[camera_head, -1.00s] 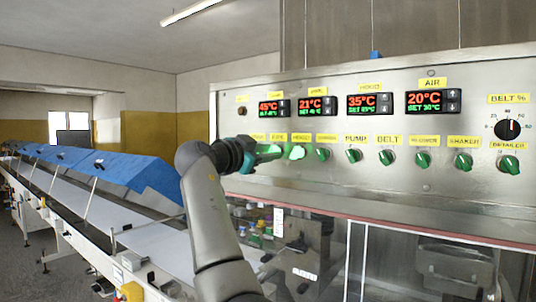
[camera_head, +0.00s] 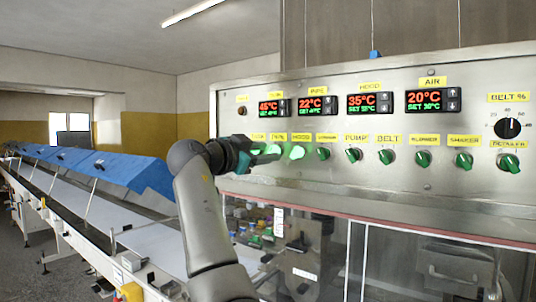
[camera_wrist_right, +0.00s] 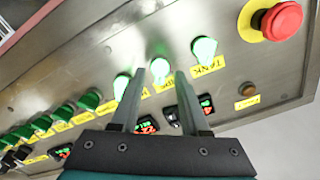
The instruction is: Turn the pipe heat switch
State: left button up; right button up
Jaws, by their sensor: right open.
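The pipe heat switch is a green knob (camera_head: 273,149) under the yellow PIPE label (camera_head: 278,137) on the steel panel. It glows green. In the right wrist view the glowing pipe knob (camera_wrist_right: 159,62) shows between and just beyond the tips of my right gripper (camera_wrist_right: 160,76). The fingers are apart with nothing held. In the head view my right gripper (camera_head: 266,157) is at the panel, close to this knob and partly covering the area. I cannot tell whether a finger touches it. The pipe display (camera_head: 312,106) reads 22°C. My left gripper is out of view.
Lit neighbours are the hood knob (camera_head: 295,152) and the tank knob (camera_wrist_right: 204,48). A red emergency button (camera_wrist_right: 282,20) sits beyond the tank knob. More green knobs (camera_head: 387,157) run to the right. A conveyor with blue covers (camera_head: 125,170) stands at the left.

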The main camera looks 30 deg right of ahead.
jog(key=b+v, duration=0.2)
jog(key=v, duration=1.2)
jog(key=shift+b, duration=0.4)
jog(key=shift+f, duration=0.1)
